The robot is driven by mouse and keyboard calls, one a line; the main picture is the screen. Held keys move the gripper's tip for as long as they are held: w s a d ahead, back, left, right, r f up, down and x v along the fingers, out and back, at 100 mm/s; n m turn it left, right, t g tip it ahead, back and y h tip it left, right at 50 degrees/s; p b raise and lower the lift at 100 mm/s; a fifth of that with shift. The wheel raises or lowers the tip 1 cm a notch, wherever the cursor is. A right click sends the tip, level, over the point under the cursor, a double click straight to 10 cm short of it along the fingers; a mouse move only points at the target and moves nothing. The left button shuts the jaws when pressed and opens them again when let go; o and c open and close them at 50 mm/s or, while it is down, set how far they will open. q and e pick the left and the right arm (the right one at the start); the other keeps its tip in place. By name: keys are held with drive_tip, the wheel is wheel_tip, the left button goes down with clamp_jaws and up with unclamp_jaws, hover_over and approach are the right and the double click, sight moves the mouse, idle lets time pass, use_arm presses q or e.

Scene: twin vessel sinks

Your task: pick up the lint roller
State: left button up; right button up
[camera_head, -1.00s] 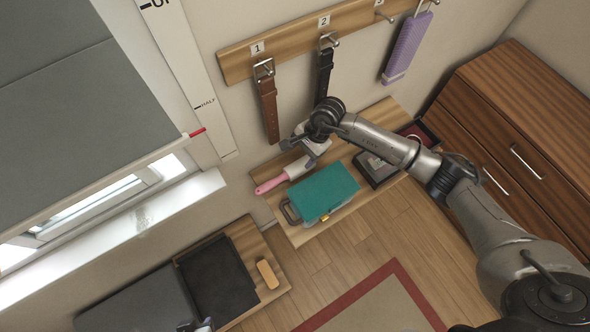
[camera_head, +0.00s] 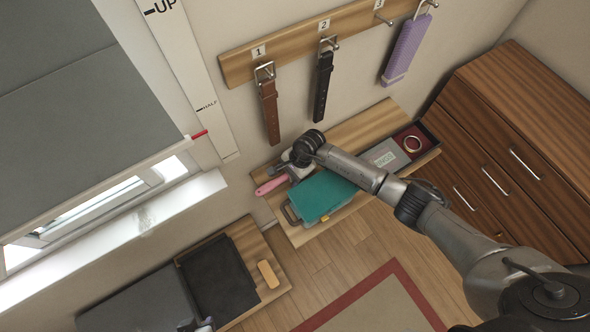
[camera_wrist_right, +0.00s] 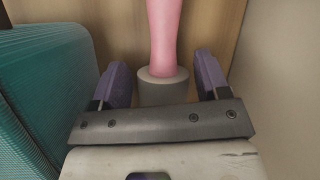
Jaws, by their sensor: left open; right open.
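The lint roller lies on the wall shelf; its pink handle (camera_head: 271,185) shows in the head view, and the rest is hidden by my right gripper (camera_head: 291,169). In the right wrist view the pink handle (camera_wrist_right: 163,35) runs up from a grey collar (camera_wrist_right: 163,86). My right gripper (camera_wrist_right: 162,78) is open, with one purple-padded finger on each side of the collar and visible gaps between. A small part of my left gripper (camera_head: 205,325) shows at the bottom edge of the head view; it is open and far from the roller.
A teal case (camera_head: 322,196) lies close beside the roller on the wooden shelf (camera_head: 366,122). A tray (camera_head: 428,147) with a ring and a grey device (camera_head: 384,155) stand further right. Belts (camera_head: 270,112) hang above. The wall is close to the right in the wrist view.

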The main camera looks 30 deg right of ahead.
drive_tip(key=shift+a+f, duration=0.1)
drive_tip(key=shift+f, duration=0.15)
use_arm(q)
drive_tip(key=shift+a, duration=0.1)
use_arm(e)
drive_tip(key=c, duration=0.8)
drive_tip(key=shift+r, duration=0.1)
